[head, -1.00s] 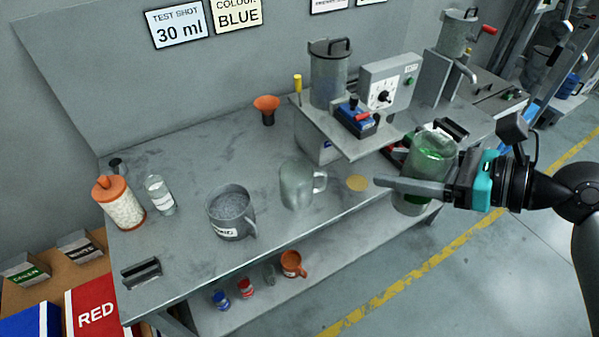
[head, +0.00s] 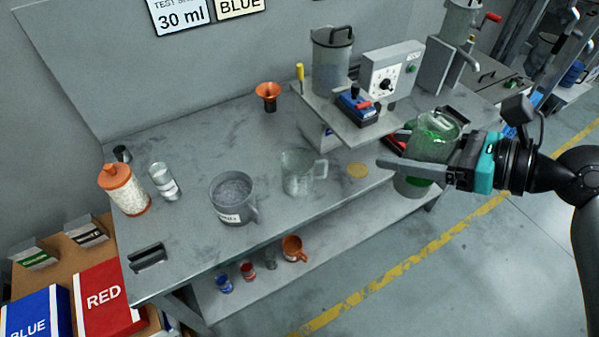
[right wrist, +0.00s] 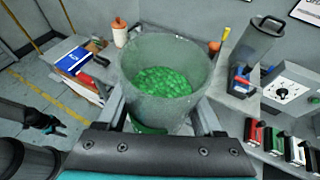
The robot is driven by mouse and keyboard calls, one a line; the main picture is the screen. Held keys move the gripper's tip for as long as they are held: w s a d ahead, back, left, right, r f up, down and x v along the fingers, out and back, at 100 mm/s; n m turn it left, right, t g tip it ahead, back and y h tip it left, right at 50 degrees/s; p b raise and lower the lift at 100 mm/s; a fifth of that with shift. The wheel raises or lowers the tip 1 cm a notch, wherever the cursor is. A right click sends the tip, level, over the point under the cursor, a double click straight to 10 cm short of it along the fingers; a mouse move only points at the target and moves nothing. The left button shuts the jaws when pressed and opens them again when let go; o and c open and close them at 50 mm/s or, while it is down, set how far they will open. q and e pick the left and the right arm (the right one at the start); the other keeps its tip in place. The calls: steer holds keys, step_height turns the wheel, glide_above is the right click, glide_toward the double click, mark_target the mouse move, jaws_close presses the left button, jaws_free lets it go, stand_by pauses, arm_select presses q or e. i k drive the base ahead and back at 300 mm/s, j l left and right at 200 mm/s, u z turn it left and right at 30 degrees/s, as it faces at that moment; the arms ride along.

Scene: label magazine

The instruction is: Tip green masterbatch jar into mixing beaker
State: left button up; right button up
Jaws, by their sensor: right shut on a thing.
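The green masterbatch jar (head: 436,133) is clear, with green pellets in it. My right gripper (head: 420,166) is shut on it and holds it about upright by the bench's front right edge. In the right wrist view the jar (right wrist: 140,58) shows an open mouth, with pellets in its lower part. A clear handled beaker (head: 298,176), seemingly the mixing beaker, stands on the bench left of the jar, apart from it. It looks empty. My left gripper is outside the head view; what seems to be it (right wrist: 58,130) shows small in the right wrist view, jaws unclear.
A grey jug (head: 230,206) of grey material stands left of the beaker. A yellowish disc (head: 357,170) lies between beaker and jar. A machine with a control box (head: 390,75) stands behind. An orange funnel (head: 268,92) and an orange-lidded pellet bottle (head: 128,195) are farther left.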

mark_target(298, 163)
steer(key=i+l+u, duration=0.25)
steer(key=u, duration=0.2)
steer(key=i+l+u, duration=0.25)
steer(key=u, duration=0.25)
steer(key=l, duration=0.05)
